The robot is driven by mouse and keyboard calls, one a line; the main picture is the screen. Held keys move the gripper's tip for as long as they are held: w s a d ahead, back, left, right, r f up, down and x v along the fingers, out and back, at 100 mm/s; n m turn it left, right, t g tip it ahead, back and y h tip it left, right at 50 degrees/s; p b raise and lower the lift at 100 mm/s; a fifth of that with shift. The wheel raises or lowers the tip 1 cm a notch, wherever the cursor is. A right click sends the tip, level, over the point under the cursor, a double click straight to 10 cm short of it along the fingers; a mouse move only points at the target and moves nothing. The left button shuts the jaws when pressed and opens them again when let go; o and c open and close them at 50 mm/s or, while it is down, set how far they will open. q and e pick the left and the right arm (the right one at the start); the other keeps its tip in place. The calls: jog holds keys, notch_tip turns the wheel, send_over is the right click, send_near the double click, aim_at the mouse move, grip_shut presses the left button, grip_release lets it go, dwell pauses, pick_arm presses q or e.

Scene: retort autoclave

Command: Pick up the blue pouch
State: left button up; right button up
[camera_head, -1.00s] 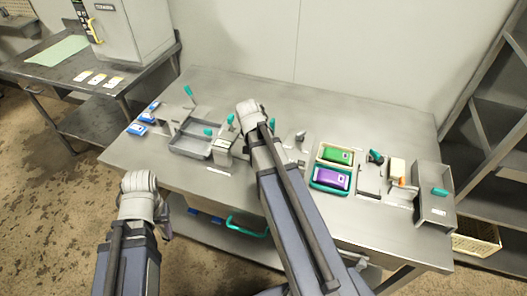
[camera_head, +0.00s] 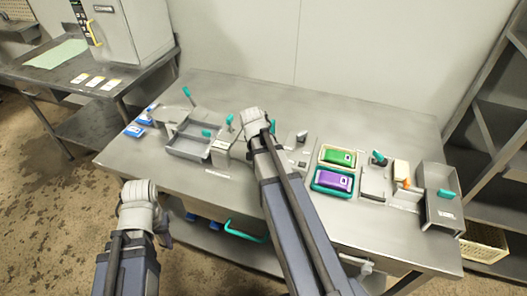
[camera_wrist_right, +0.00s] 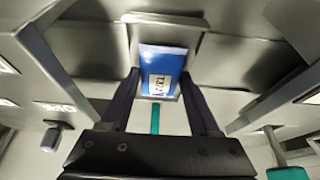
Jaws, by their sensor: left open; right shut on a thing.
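A blue pouch (camera_wrist_right: 165,62) with a white label is between the two dark fingers of my right gripper (camera_wrist_right: 160,80), which is shut on it in the right wrist view. In the head view my right forearm and wrist hide this gripper and the pouch. More blue packs (camera_head: 134,130) lie at the left end of the steel table (camera_head: 330,105). My left gripper (camera_head: 165,238) is open and empty, low in front of the table's left front edge; its fingers are mostly hidden by the wrist.
A grey tray (camera_head: 188,146) stands left of my right wrist. A green pouch (camera_head: 340,157) and a purple pouch (camera_head: 333,180) lie in bins to its right. A grey box (camera_head: 440,206) with a teal handle is at the right end. The back of the table is clear.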

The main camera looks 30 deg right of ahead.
jog(key=c, duration=0.7)
notch_tip(320, 180, up, 10)
jog(key=p, duration=1)
